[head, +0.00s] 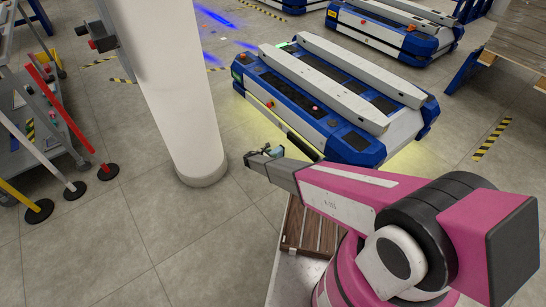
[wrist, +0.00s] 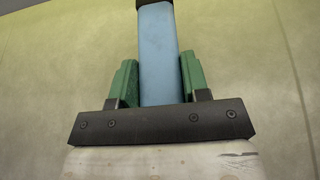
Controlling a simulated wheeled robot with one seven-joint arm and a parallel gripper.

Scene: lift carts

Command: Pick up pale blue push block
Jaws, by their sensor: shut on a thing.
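The pale blue push block (wrist: 158,55) is a long bar with a dark end at the top of the wrist view. It stands between the two green fingers of my gripper (wrist: 158,80), which are closed in on its sides. In the head view my gripper (head: 265,152) is small, at the end of my pink and grey arm, out over the floor beside the white pillar. The block is too small there to make out clearly. The block's lower end is hidden behind the dark gripper bar in the wrist view.
A white pillar (head: 178,85) stands just left of my gripper. A blue and white lift cart (head: 335,95) is close behind it to the right. Red and yellow posts on round black bases (head: 108,172) stand at the left. The grey floor (head: 110,245) at the front left is clear.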

